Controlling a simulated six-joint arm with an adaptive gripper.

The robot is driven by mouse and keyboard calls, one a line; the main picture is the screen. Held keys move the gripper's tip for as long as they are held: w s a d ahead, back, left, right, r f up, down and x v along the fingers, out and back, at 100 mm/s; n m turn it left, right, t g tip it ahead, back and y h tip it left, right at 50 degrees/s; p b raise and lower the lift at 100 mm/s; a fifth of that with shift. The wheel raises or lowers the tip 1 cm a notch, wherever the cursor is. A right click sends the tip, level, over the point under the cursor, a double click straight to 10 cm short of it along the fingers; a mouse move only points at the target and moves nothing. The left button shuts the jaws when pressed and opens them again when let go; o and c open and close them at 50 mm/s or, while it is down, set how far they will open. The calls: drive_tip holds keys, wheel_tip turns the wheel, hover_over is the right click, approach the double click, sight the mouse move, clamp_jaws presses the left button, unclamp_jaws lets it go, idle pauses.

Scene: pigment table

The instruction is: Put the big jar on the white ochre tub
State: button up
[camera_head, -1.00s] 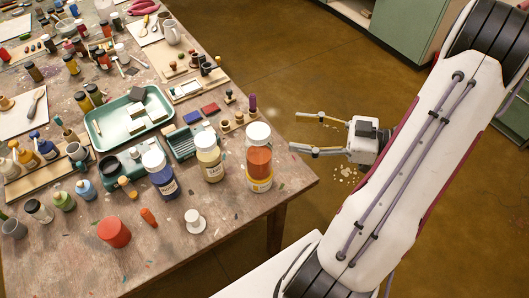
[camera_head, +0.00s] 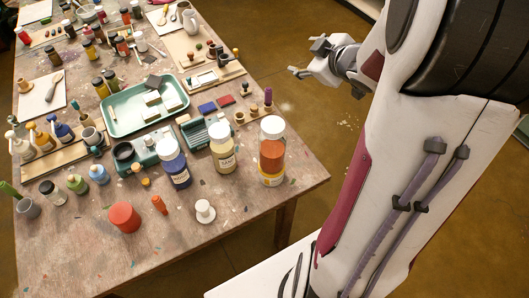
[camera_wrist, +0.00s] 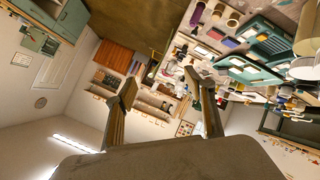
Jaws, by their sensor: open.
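A large jar with orange contents and a white lid (camera_head: 271,154) stands upright at the table's right side. It appears stacked on a low yellow tub with a white label (camera_head: 271,180). I cannot read which tub is the white ochre one. A cream-coloured jar with a white lid (camera_head: 223,154) stands just left of it, and a dark blue jar (camera_head: 174,168) further left. My gripper (camera_head: 303,59) is open and empty, up and right of these jars, beyond the table's right edge. Its two spread fingers show in the wrist view (camera_wrist: 160,78).
The table's right edge (camera_head: 302,160) is close to the stack. A green tray (camera_head: 112,131) lies behind. The front right corner is fairly clear.

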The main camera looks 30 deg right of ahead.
drive_tip(key=s+a+r+m+g+h, duration=0.2)
drive_tip(key=s+a+r+m+h, duration=0.15)
drive_tip(key=s+a+r, duration=0.3)
drive_tip(key=s+a+f+m+g+y, duration=0.2)
drive_tip(key=s+a+y, duration=0.3)
drive_tip(key=s+a, duration=1.1)
drive_tip(key=a+m+g, duration=0.1)
drive_tip(key=a, duration=0.1)
drive_tip(key=shift+s+a+f+g, duration=0.35)
drive_tip(key=shift+s+g, duration=0.05)
